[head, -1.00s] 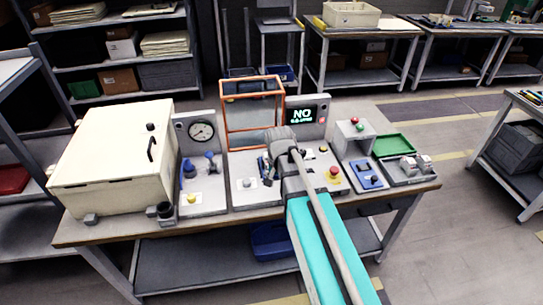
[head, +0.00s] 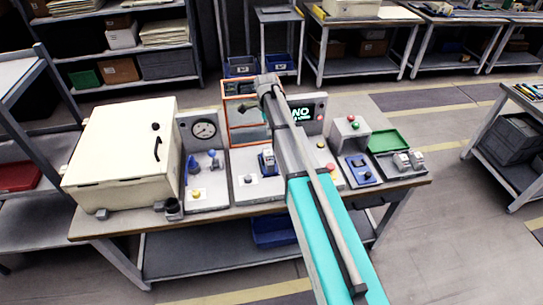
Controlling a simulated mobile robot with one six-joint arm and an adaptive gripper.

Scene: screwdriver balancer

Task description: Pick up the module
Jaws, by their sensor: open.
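A small blue and grey block (head: 267,160), possibly the module, stands on the middle station of the workbench, in front of the orange frame. Two grey modules (head: 409,160) sit in the grey tray at the bench's right end. I cannot tell which the task means. My gripper (head: 249,107) is small in the view, at the end of my raised arm, in front of the orange frame and above the blue and grey block. It is open and appears empty. Its fingers are hard to make out, and my arm hides part of the middle station.
The orange frame (head: 227,125) rises close behind my gripper. A white cabinet (head: 122,150) fills the bench's left end, beside a gauge panel (head: 204,130). A display (head: 318,107), a button box (head: 350,132) and a green tray (head: 388,140) stand to the right.

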